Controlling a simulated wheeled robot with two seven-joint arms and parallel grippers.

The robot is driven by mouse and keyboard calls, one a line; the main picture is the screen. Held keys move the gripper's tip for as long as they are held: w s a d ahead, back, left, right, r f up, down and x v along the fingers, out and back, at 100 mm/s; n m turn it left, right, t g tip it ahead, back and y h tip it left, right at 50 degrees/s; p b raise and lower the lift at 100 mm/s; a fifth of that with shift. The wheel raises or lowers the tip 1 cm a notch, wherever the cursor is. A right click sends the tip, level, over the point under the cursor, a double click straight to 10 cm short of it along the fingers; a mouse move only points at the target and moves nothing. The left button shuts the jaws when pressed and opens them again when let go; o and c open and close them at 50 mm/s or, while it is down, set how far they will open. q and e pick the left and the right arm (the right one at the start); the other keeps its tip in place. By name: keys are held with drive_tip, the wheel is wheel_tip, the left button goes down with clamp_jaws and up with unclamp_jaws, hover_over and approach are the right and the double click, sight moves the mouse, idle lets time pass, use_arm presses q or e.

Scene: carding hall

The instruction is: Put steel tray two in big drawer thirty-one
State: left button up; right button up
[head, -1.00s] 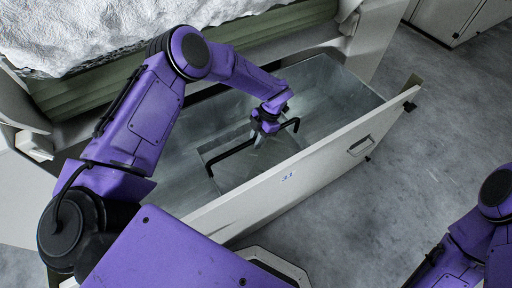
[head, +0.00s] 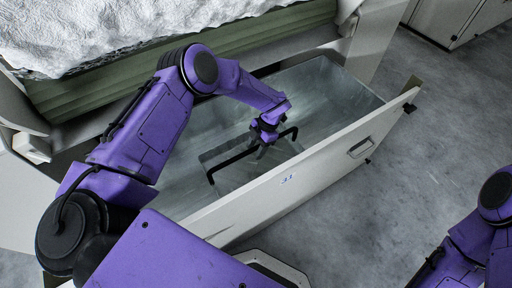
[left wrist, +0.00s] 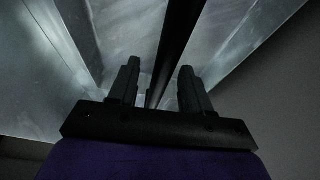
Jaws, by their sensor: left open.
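The steel tray (head: 232,176), a grey box with a long black handle (head: 232,158), is inside the drawer. I cannot read a number on it. My left gripper (head: 262,147) is over the middle of the handle, pointing down. In the left wrist view the two fingers (left wrist: 158,82) are apart, with the black handle bar (left wrist: 182,35) running between them. The tray's underside is hidden. My right arm shows at the lower right, but its gripper is out of view.
A heap of white fibre (head: 130,25) lies behind the drawer, above a green ribbed band (head: 110,85). The drawer's right part (head: 335,90) is empty. Grey floor (head: 440,120) is clear to the right, with a pale cabinet (head: 450,18) at the top right.

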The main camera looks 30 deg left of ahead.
use_arm(q)
drive_tip(key=p+v, duration=0.1)
drive_tip(key=v, duration=1.1)
drive_tip(key=shift+d, duration=0.1)
idle(0.6)
